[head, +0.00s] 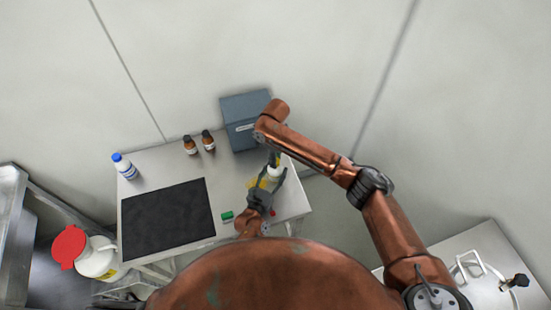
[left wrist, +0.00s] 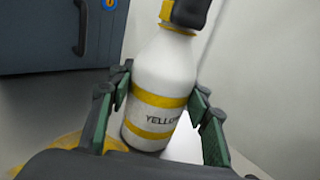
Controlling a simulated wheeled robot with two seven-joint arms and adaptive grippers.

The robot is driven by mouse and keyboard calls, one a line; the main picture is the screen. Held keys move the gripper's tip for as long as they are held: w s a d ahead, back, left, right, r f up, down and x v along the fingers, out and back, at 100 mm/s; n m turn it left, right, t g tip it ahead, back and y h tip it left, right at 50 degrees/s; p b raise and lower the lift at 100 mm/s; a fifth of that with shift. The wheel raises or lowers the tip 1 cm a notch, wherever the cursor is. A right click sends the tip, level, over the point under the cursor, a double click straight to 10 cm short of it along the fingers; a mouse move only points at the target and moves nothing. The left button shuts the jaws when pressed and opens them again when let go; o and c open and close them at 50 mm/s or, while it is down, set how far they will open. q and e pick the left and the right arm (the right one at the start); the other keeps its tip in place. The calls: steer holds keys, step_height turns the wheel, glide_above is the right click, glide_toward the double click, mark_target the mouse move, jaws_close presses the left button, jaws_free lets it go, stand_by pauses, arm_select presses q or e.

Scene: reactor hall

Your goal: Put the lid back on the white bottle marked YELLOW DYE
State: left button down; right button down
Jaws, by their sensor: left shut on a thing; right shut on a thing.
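The white bottle (left wrist: 160,90) has yellow bands and a label whose visible part reads YELLOW. It also shows in the head view (head: 273,173), partly hidden by my grippers. My left gripper (left wrist: 165,108) has its green-padded fingers on both sides of the bottle's body; in the head view it is low at the bottle (head: 272,184). My right gripper (head: 275,158) reaches down over the bottle's top. A dark fingertip covers the neck in the left wrist view, with a yellow edge of the lid (left wrist: 166,10) beside it. Whether the lid is seated cannot be told.
A blue-grey box (head: 245,107) stands behind the bottle. Two brown bottles (head: 199,144) and a blue-capped white bottle (head: 124,167) stand along the back. A black mat (head: 167,218) covers the left. A green item (head: 227,215) and a yellow patch (left wrist: 60,150) lie near the gripper.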

steer(key=m, duration=0.5)
steer(key=shift+m, duration=0.4)
steer(key=c, duration=1.5)
jaws_free()
steer(key=shift+r, duration=0.1)
step_height(320, 180, up, 12)
arm_select(q)
steer(key=c, duration=1)
jaws_free()
steer(key=shift+o, duration=0.2)
